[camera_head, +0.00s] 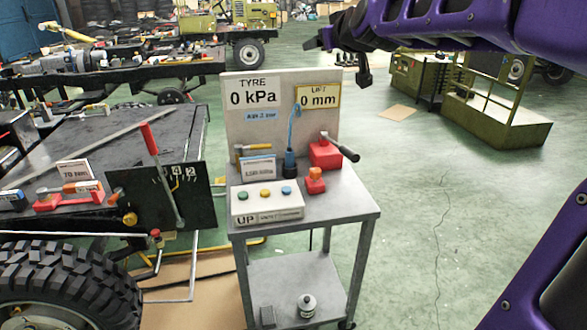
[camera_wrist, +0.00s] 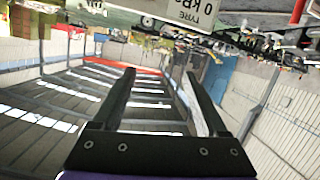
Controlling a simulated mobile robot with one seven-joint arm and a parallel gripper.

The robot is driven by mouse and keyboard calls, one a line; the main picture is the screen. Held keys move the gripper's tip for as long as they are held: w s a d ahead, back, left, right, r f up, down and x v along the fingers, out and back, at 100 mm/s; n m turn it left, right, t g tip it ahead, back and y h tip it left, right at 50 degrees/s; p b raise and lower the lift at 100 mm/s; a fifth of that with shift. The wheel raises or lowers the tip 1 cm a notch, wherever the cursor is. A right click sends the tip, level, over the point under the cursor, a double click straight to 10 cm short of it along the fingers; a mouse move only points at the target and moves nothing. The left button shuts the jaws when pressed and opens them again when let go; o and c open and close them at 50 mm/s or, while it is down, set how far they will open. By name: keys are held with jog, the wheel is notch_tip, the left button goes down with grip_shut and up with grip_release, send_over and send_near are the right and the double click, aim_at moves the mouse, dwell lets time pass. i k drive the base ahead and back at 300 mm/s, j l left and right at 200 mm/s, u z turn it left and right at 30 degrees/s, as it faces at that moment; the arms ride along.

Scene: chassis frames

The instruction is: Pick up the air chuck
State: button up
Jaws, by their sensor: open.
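The likely air chuck (camera_head: 290,162) is a dark blue and black upright piece at the end of a blue hose, on the grey cart in front of its back panel. I cannot be sure of its exact shape. My gripper (camera_wrist: 161,78) is open and empty, with two black fingers apart in the wrist view. In the head view it is at the upper middle, above and to the right of the cart, well apart from the air chuck. The wrist view is upside down and does not clearly show the air chuck.
The cart (camera_head: 352,204) also bears a button box (camera_head: 268,203), a red box (camera_head: 325,154) with a black-handled lever, and a small red-orange piece (camera_head: 315,180). The panel (camera_head: 240,118) stands behind. A dark vehicle (camera_head: 60,140) is at left.

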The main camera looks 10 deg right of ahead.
aim_at(289, 152)
jog(key=i+j, duration=0.15)
jog(key=i, duration=0.3)
jog(key=i+j, duration=0.2)
jog(key=i, duration=0.2)
jog(key=l+z, duration=0.05)
